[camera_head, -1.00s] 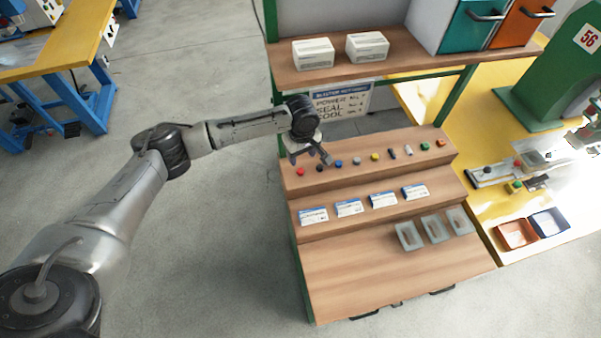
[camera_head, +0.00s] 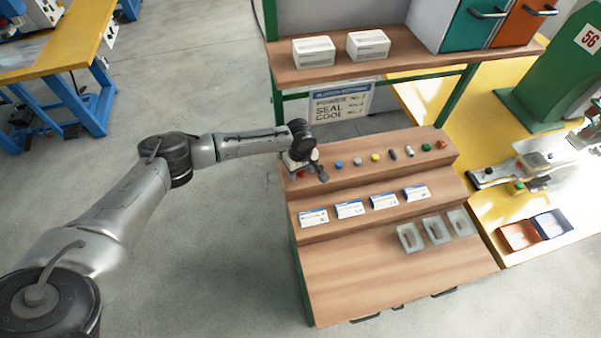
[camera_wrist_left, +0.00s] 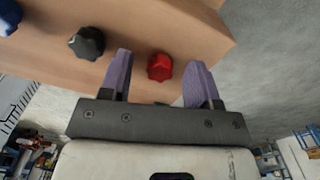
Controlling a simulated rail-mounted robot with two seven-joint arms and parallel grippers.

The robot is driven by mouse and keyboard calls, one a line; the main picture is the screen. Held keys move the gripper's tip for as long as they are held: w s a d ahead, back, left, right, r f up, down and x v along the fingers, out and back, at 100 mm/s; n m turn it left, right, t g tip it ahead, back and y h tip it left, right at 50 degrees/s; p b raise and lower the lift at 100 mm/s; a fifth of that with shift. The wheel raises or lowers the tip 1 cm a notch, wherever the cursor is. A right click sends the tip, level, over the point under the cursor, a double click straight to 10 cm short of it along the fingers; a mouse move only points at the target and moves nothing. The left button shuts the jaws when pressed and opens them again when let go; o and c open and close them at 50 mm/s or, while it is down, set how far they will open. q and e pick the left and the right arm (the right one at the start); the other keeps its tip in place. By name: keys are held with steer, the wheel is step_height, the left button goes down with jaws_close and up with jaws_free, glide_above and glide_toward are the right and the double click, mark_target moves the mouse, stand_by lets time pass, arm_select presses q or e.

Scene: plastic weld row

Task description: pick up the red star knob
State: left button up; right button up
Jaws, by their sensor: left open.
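The red star knob (camera_wrist_left: 160,67) sits on the wooden top step, near its end, in the left wrist view. My left gripper (camera_wrist_left: 160,82) is open, with its two purple fingers on either side of the knob in that picture. I cannot tell whether the fingers reach down around it or are still above it. In the head view my left gripper (camera_head: 308,172) is over the left end of the top step, and only a bit of the red knob (camera_head: 300,175) shows beneath it. My right gripper is not in view.
A black knob (camera_wrist_left: 87,43) stands beside the left finger, and a blue knob (camera_wrist_left: 8,18) lies farther along. Several other small parts continue the row. Label cards (camera_head: 349,208) and clear trays (camera_head: 437,229) occupy the lower levels. A shelf (camera_head: 400,62) is behind.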

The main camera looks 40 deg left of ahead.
arm_select(q)
steer(key=c, duration=1)
